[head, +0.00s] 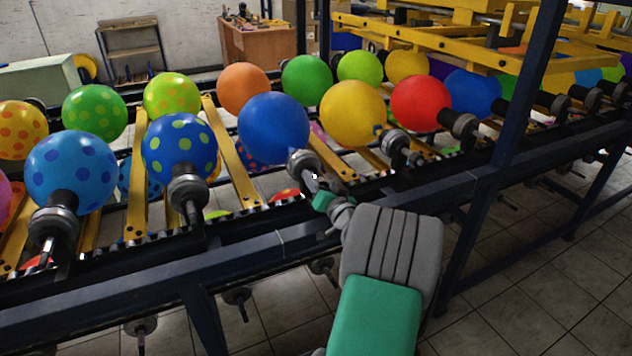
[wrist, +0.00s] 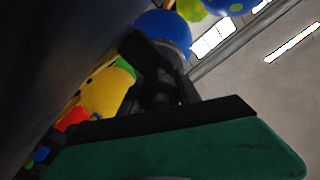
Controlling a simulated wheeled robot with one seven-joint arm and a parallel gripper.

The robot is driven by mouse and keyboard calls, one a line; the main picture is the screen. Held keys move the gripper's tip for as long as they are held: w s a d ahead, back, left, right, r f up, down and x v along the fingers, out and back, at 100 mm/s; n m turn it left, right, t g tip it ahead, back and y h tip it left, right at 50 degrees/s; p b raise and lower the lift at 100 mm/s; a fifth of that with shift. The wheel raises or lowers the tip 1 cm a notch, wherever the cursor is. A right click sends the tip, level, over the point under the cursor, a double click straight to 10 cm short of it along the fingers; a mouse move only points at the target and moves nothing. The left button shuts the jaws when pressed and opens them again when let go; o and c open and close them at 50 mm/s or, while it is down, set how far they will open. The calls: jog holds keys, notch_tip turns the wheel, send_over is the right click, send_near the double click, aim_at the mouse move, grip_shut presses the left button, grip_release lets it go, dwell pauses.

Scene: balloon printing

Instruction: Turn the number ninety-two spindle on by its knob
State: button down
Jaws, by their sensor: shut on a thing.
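A plain blue balloon (head: 274,127) sits on a spindle (head: 303,163) in the near row of the machine. My gripper (head: 322,198) reaches up from the lower right to the outer end of this spindle and is shut on its knob, mostly hidden by the fingers. In the wrist view, my gripper (wrist: 160,88) has its dark fingers on either side of the dark knob (wrist: 160,98), with the blue balloon (wrist: 165,32) just beyond. I cannot read any number on the spindle.
A spindle with a spotted dark-blue balloon (head: 180,147) stands to the left, and one with a yellow balloon (head: 352,113) to the right. A dark rail (head: 240,258) runs below the spindles. A dark upright post (head: 522,100) stands at right. Tiled floor is clear at lower right.

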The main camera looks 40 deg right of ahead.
jog(key=shift+m, duration=0.4)
jog(key=c, duration=0.9)
grip_release()
jog(key=shift+o, duration=0.2)
jog(key=b+v, duration=0.1)
jog(key=v, duration=0.7)
jog(key=shift+w, duration=0.1)
